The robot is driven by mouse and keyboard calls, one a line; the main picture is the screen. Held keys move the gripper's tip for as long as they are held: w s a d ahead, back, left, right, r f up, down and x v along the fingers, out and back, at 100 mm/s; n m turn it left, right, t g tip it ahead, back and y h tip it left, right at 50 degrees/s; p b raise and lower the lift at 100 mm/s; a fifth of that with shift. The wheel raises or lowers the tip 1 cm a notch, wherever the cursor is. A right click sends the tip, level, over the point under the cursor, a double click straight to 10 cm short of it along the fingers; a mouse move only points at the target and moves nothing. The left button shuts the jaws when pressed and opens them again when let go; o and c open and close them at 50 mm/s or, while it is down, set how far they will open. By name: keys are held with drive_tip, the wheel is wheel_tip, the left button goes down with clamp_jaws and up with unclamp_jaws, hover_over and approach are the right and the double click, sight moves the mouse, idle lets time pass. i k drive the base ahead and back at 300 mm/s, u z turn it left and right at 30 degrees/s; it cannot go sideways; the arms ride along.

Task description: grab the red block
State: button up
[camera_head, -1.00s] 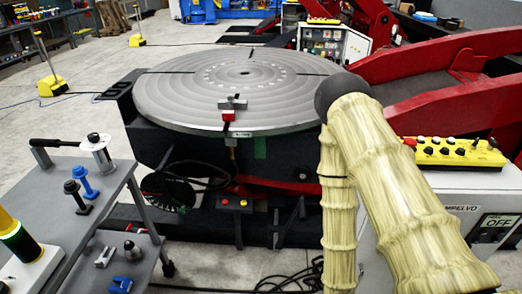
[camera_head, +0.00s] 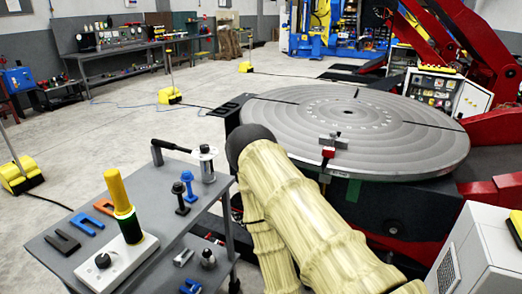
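The small red block (camera_head: 328,152) sits at the near edge of the round grey turntable (camera_head: 400,165), under or against a small metal clamp (camera_head: 333,141). I cannot tell whether the clamp grips it. My arm in its pale yellow sleeve rises from the lower right to a dark elbow, then bends down behind itself. The arm's end is hidden, so my gripper is not in view. The elbow is left of the block in the picture, with a gap between them.
A grey cart (camera_head: 165,225) at the lower left holds a yellow-black cylinder on a white base (camera_head: 122,208), blue and black studs, and flat U-shaped pieces. A white control cabinet (camera_head: 478,250) stands at the lower right. Open floor lies at the left, with yellow stands.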

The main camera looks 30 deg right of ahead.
sight(328, 152)
drive_tip(key=u, duration=2.05)
drive_tip(key=k, duration=1.3)
drive_tip(key=z, duration=2.1)
drive_tip(key=i, duration=1)
